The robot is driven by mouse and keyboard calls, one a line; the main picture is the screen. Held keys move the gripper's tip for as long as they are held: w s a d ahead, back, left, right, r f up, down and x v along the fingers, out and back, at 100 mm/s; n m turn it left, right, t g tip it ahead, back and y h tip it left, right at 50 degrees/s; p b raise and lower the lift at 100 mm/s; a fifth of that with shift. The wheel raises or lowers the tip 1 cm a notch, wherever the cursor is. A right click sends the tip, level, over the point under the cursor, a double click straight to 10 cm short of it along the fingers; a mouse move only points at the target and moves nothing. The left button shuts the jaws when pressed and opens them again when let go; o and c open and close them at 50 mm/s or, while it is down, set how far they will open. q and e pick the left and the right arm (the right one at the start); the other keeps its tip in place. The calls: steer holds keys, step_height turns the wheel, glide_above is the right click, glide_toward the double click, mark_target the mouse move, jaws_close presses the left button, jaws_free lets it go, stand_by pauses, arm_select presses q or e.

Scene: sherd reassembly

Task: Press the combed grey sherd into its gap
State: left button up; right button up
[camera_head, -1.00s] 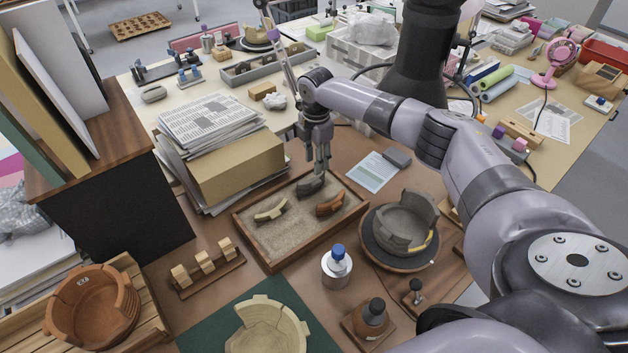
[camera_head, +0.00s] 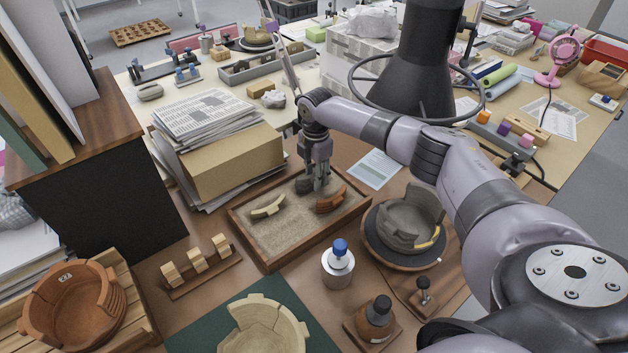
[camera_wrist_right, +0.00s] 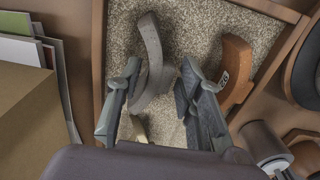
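The grey sherd (camera_head: 303,185) lies in the sand tray (camera_head: 275,262), partly hidden by my right gripper (camera_head: 316,184). In the right wrist view, the curved grey sherd (camera_wrist_right: 152,58) lies between the two spread fingers of the right gripper (camera_wrist_right: 160,72), with sand showing beside it. The grey vessel (camera_head: 405,222) stands on a round turntable (camera_head: 378,253) right of the tray. Its wall is uneven, with a low stretch at the front and a yellow-orange patch. My left gripper is not in view.
A cream sherd (camera_head: 267,207) and an orange sherd (camera_head: 330,201) share the tray; the orange sherd (camera_wrist_right: 237,68) is close to a finger. A blue-capped bottle (camera_head: 338,266) and a brown jar (camera_head: 376,318) stand in front. Stacked newspapers (camera_head: 205,118) rise at left.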

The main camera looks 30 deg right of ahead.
jaws_close()
steer(key=shift+r, duration=0.1)
steer(key=shift+r, duration=0.1)
steer(key=shift+r+p, duration=3.4)
